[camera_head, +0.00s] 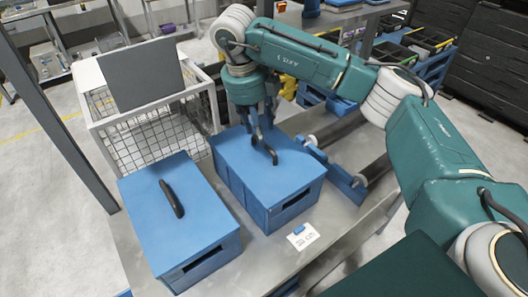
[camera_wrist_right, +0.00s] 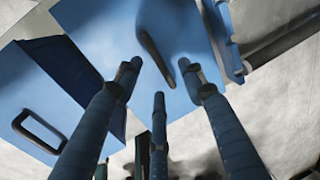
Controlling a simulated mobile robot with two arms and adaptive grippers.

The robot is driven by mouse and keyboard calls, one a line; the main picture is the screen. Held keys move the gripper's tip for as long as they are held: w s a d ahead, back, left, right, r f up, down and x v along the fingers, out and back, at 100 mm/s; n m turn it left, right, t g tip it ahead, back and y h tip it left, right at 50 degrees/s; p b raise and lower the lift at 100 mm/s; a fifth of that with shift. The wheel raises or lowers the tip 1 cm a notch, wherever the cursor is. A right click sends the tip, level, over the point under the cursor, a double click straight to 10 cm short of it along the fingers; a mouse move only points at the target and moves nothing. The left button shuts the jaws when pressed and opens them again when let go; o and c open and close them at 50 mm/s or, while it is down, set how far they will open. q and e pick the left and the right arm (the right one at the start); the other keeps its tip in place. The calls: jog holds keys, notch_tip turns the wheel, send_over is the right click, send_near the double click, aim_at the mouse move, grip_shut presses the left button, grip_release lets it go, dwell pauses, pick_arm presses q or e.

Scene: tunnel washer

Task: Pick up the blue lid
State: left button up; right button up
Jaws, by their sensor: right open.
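Two blue boxes with blue lids stand side by side on a grey metal table. The right box's lid (camera_head: 293,180) lies flat on its box and also shows in the right wrist view (camera_wrist_right: 195,25). Its dark handle (camera_wrist_right: 155,57) lies just beyond my fingertips there; the fingers largely hide it in the head view. My right gripper (camera_head: 264,152) is open above this lid, with its fingers spread (camera_wrist_right: 158,85) and nothing held. I cannot tell whether the fingertips touch the lid. The left box's lid (camera_head: 155,210) has a dark handle (camera_head: 172,198). My left gripper is not in view.
A white wire cage (camera_head: 150,135) stands behind the left box. A blue rail with white rollers (camera_head: 335,175) runs right of the right box. A white label (camera_head: 303,237) lies on the table (camera_head: 265,262). Crates (camera_head: 425,40) stand at the back right.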

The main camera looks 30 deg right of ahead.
jog(key=p, duration=0.2)
send_over(261, 154)
notch_tip(261, 154, down, 5)
jog(key=shift+s+r, duration=0.1)
jog(key=shift+d+f, duration=0.1)
jog(key=shift+f, duration=0.2)
grip_shut()
